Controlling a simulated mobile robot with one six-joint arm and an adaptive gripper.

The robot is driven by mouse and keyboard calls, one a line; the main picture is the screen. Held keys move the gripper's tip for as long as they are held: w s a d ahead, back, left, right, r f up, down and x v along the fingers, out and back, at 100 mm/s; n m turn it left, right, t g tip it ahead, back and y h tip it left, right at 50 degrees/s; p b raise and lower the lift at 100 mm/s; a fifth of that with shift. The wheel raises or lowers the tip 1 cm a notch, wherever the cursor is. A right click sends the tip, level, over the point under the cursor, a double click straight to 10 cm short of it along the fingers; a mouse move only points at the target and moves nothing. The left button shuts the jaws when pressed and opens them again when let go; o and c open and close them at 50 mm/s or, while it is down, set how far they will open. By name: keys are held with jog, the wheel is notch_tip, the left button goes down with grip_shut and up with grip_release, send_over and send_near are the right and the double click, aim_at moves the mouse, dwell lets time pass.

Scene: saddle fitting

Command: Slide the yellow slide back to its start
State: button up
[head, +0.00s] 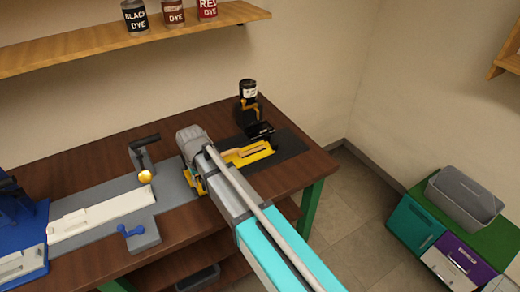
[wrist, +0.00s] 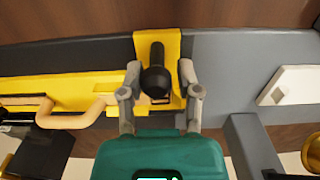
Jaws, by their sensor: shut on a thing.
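The yellow slide (wrist: 172,48) is a yellow plate with an upright black knob (wrist: 155,75), seen from above in the wrist view. My gripper (wrist: 160,72) has one finger on each side of the knob and is shut on it. In the head view a small part of the yellow slide (head: 199,187) shows beside my arm, which hides the fingertips and knob. A yellow rail piece (wrist: 85,88) with a tan handle (wrist: 75,118) lies left of the plate in the wrist view.
A grey track (wrist: 240,60) runs along the brown bench (head: 100,170). A white block (head: 100,214), a black lever with a brass ball (head: 145,176) and a blue clamp (head: 131,230) stand left. A black-and-yellow device (head: 249,105) stands at the bench's far right.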

jog(key=shift+a, duration=0.25)
jog(key=o, duration=0.7)
jog(key=shift+s+a, duration=0.1)
jog(key=shift+s, duration=0.05)
jog(key=shift+r, duration=0.15)
jog(key=shift+r+p, duration=0.2)
jog(key=shift+p, duration=0.1)
jog(key=shift+d+r+p, duration=0.2)
jog(key=shift+r+p, duration=2.5)
jog(key=shift+d, duration=0.1)
